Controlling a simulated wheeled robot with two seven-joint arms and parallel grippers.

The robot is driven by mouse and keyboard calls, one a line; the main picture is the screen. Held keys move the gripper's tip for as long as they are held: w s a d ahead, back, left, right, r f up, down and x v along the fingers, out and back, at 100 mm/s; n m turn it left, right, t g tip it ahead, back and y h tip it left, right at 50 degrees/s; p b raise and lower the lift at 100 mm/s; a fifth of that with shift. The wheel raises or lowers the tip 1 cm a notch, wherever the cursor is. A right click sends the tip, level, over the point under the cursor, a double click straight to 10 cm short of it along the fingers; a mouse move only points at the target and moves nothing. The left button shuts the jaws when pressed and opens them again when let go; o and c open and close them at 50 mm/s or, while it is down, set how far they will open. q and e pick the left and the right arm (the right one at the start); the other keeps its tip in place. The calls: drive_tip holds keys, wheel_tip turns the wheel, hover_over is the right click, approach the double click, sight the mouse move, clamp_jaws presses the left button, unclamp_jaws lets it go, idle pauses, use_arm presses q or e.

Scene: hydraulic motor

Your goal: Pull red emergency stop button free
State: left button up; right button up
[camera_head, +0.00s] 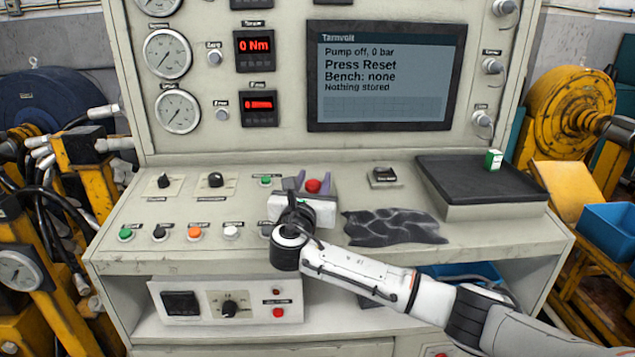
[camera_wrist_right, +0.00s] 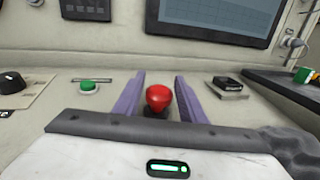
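The red emergency stop button (camera_head: 313,186) sits on the sloped console, right of a small green button. In the right wrist view the red button (camera_wrist_right: 158,97) is a rounded red head with a dark base, upright in the middle. My right gripper (camera_head: 314,178) reaches over the console from the front right. Its two purple fingers stand apart, one on each side of the button in the right wrist view (camera_wrist_right: 158,80). Gaps show between the button and both fingers, and the gripper holds nothing. The button's lower base is partly hidden by the gripper body. My left gripper is not in view.
A green button (camera_head: 266,181) and a dark switch (camera_head: 384,177) flank the spot. A crumpled dark cloth (camera_head: 395,227) lies right of my gripper. A black tray (camera_head: 482,181) holds a small green-and-white box (camera_head: 493,159). The screen (camera_head: 386,78) reads "Press Reset".

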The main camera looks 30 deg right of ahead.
drive_tip(key=shift+o, duration=0.9)
drive_tip(key=shift+s+a, duration=0.15)
drive_tip(key=shift+s, duration=0.05)
drive_tip(key=v, duration=0.9)
drive_tip(key=shift+s+a, duration=0.2)
drive_tip(key=shift+s, duration=0.15)
